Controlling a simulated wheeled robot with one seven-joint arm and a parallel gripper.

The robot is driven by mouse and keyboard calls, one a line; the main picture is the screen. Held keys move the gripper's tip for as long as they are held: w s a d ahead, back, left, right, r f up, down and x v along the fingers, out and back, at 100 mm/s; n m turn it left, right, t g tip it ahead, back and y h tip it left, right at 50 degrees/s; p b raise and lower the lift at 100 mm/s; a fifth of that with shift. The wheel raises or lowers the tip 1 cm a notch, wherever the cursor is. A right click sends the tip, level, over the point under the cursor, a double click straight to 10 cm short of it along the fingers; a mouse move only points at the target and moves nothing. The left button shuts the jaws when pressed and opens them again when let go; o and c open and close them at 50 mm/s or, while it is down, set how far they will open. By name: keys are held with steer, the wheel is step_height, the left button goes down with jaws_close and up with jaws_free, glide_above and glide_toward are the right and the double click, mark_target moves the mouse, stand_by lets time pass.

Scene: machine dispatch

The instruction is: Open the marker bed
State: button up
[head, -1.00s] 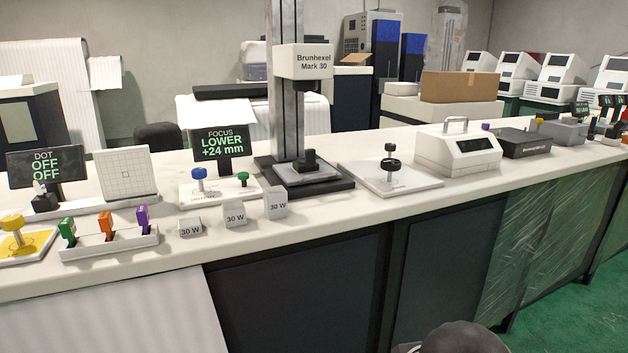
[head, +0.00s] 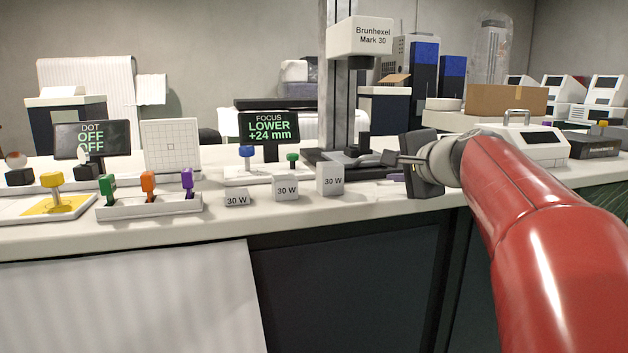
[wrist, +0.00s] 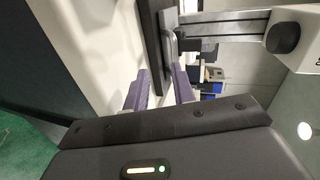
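The marker, labelled Brunhexel Mark 30 (head: 360,38), stands on the counter with a white head on a tall column. Its low grey bed (head: 338,157) lies on a dark base, with a small dark block on top; my gripper partly hides the right side in the head view. The bed also shows edge-on in the wrist view (wrist: 170,42). My gripper (head: 396,168) is just right of the bed, nearer the counter front. In the wrist view its purple fingers (wrist: 162,88) are apart with nothing seen between them, and the bed lies beyond their tips. No contact is visible.
Three grey 30 W blocks (head: 286,188) stand along the counter front. A focus screen (head: 268,128) reads LOWER +24 mm. A tray (head: 150,207) of coloured handles is further left. A white box with a handle (head: 530,142) stands behind my arm.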

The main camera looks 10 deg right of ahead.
steer(key=w+d, duration=0.1)
steer(key=w+r+m, duration=0.1)
steer(key=shift+w+d+t, duration=0.4)
steer(key=x, duration=0.6)
steer(key=shift+w+f, duration=0.1)
steer(key=shift+w, duration=0.55)
jaws_close()
